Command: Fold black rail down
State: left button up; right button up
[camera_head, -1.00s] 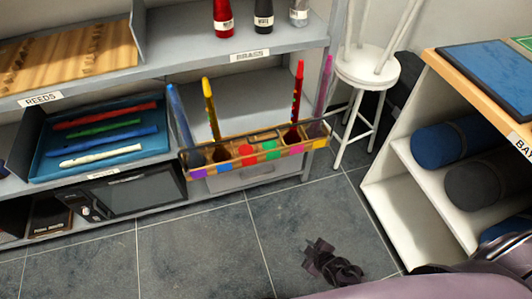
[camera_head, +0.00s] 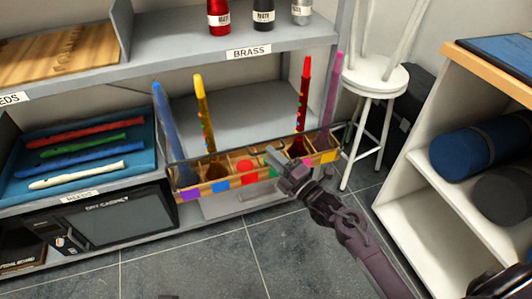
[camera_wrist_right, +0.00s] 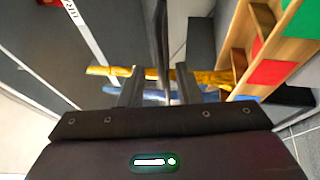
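A wooden compartment tray (camera_head: 212,172) with coloured squares on its front sits at the shelf's front edge. Upright recorders stand in it: blue (camera_head: 167,120), yellow (camera_head: 204,105), red (camera_head: 304,90) and pink (camera_head: 333,90). The thin black rail (camera_head: 228,149) runs lengthwise along the tray, above its front. My right gripper (camera_head: 276,160) is at the tray's front, right of the middle, by the rail. In the wrist view its two fingers (camera_wrist_right: 158,88) are apart, and a thin dark bar (camera_wrist_right: 163,45), apparently the rail, shows between them. Contact cannot be told. My left gripper is out of view.
A blue tray (camera_head: 30,190) of flutes lies at left, above a dark case (camera_head: 125,220). A white stool (camera_head: 375,78) stands right of the tray. A white cubby (camera_head: 405,205) with rolled mats is farther right. The floor in front is clear.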

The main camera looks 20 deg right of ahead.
jog(key=shift+x, duration=1.6)
jog(key=shift+f, duration=0.1)
jog(key=shift+c, duration=0.4)
jog(key=c, duration=0.5)
grip_shut()
